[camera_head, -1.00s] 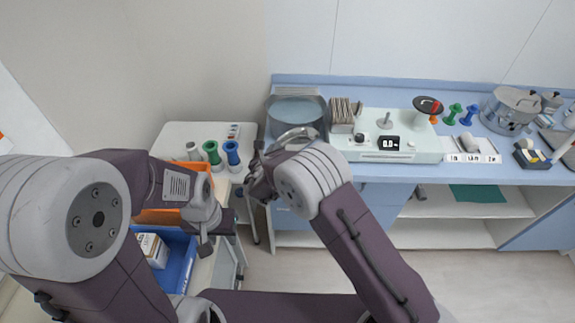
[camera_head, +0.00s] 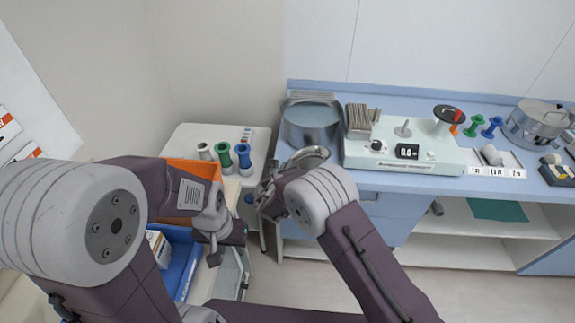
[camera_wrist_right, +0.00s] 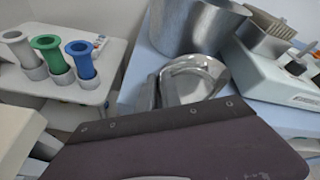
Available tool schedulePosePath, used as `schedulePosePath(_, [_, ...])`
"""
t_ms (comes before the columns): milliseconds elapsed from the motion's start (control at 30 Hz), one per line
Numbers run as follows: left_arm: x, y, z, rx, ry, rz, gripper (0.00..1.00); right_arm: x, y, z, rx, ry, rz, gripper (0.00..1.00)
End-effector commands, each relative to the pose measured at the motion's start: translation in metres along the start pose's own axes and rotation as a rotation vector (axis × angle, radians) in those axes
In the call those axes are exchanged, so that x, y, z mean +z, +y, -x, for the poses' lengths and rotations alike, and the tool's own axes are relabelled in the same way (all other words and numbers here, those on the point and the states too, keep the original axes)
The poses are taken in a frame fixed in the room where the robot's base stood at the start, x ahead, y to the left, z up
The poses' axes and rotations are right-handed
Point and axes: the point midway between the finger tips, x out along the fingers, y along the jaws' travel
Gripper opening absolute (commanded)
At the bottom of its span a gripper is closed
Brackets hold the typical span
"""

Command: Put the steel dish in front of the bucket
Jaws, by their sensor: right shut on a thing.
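The steel bucket (camera_head: 309,128) stands at the left end of the blue counter; it also shows at the top of the right wrist view (camera_wrist_right: 190,32). The shiny steel dish (camera_head: 311,154) is just in front of the bucket, tilted, partly hidden behind my right wrist. In the right wrist view the dish (camera_wrist_right: 196,78) lies just beyond the dark gripper body. My right gripper (camera_head: 268,194) is shut on the dish; the contact itself is mostly hidden. My left gripper (camera_head: 213,252) hangs over the side of the cart, its fingers too unclear to judge.
A white table (camera_head: 190,138) at left holds white, green and blue spools. An orange bin (camera_head: 185,170) and a blue bin (camera_head: 180,262) are below it. A scale (camera_head: 430,160) and slotted block (camera_head: 358,122) stand right of the bucket.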

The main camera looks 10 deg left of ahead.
Motion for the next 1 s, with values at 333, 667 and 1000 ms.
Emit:
schedulePosePath(333, [0.0001, 0.0, -0.0015, 0.0, 0.0, 0.0, 0.36, -0.0009, 0.0005, -0.0005, -0.001, -0.001, 0.0, 0.0])
schedulePosePath(667, [0.0008, -0.0002, -0.0084, 0.0, 0.0, 0.0, 0.36, -0.0066, 0.0034, -0.0031, -0.001, -0.001, 0.0, 0.0])
schedulePosePath(1000, [0.0008, -0.0001, -0.008, 0.0, 0.0, 0.0, 0.36, -0.0065, 0.0033, -0.003, 0.0, 0.0, 0.0, 0.34])
